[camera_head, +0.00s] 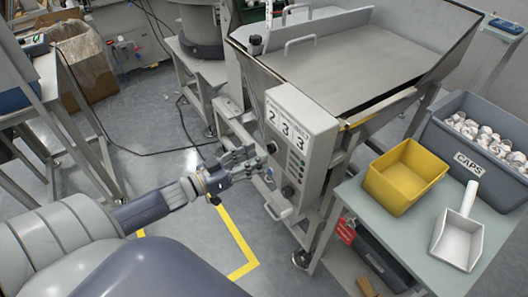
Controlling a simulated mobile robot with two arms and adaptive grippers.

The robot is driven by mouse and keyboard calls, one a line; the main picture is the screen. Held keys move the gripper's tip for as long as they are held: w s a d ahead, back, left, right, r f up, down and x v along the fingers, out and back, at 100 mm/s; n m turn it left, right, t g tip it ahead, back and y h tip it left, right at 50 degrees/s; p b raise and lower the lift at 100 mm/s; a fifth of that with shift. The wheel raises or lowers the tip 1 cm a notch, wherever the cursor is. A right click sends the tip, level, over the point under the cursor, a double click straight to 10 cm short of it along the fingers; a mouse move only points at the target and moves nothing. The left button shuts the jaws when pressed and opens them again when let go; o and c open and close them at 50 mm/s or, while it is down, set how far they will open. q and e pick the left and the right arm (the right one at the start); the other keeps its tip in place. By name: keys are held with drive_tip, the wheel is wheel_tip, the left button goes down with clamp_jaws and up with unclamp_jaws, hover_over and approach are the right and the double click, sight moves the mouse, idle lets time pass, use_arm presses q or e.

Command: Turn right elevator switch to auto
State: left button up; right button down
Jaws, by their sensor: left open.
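A grey control box (301,125) with a panel showing the digits 2, 3, 3 hangs on the front of the metal hopper. Its narrow lower part carries small buttons and dark round knobs. One dark knob (271,147) is just above and right of my fingertips, and another dark knob (288,191) is lower down. I cannot read the labels, so I cannot tell which is the right elevator switch or where it points. My left gripper (258,161) is open and empty, reaching right, close to the panel's left side. I cannot tell whether it touches. My right gripper is out of view.
A table (408,219) at right holds a yellow bin (404,177), a white scoop (459,235) and a grey CAPS crate (440,142). The hopper (340,62) stands behind the box. The floor at left is mostly open.

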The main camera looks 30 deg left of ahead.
sight(271, 149)
use_arm(q)
drive_tip(key=shift+x, duration=1.9)
clamp_jaws()
